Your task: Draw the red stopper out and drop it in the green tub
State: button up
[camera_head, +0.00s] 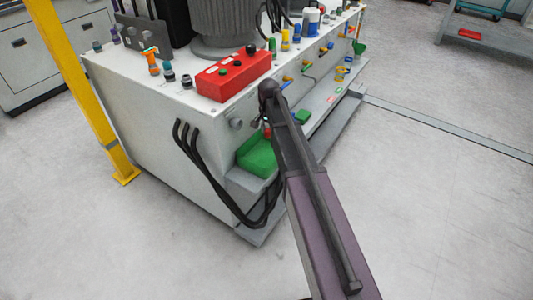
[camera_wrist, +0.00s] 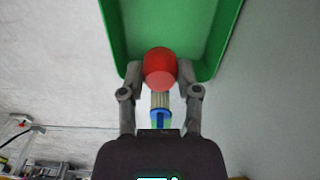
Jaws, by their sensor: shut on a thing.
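The red stopper (camera_wrist: 160,68) is held between the two fingertips of my gripper (camera_wrist: 160,75) in the wrist view. The green tub (camera_wrist: 122,22) fills the upper middle of that view, behind the stopper; the stopper overlaps its near edge. In the head view the tub (camera_head: 257,155) sits on the grey ledge at the cabinet's near end. There my gripper (camera_head: 262,125) is small and partly hidden by my arm, with the red stopper (camera_head: 267,131) showing just above the tub. The stopper's height over the tub is hard to judge.
A ribbed piece and a blue piece (camera_wrist: 160,117) show between my fingers; whether they belong to the stopper is unclear. A red control box (camera_head: 233,77) and several colored fittings stand on the cabinet top. Black hoses (camera_head: 215,181) hang left of the tub. A yellow post (camera_head: 83,90) stands left.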

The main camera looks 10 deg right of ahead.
jog(key=shift+f, duration=0.1)
jog(key=shift+f+b, duration=2.9)
jog(key=shift+b, duration=0.05)
jog(key=shift+s, duration=0.1)
jog(key=o, duration=1)
jog(key=shift+r, duration=0.2)
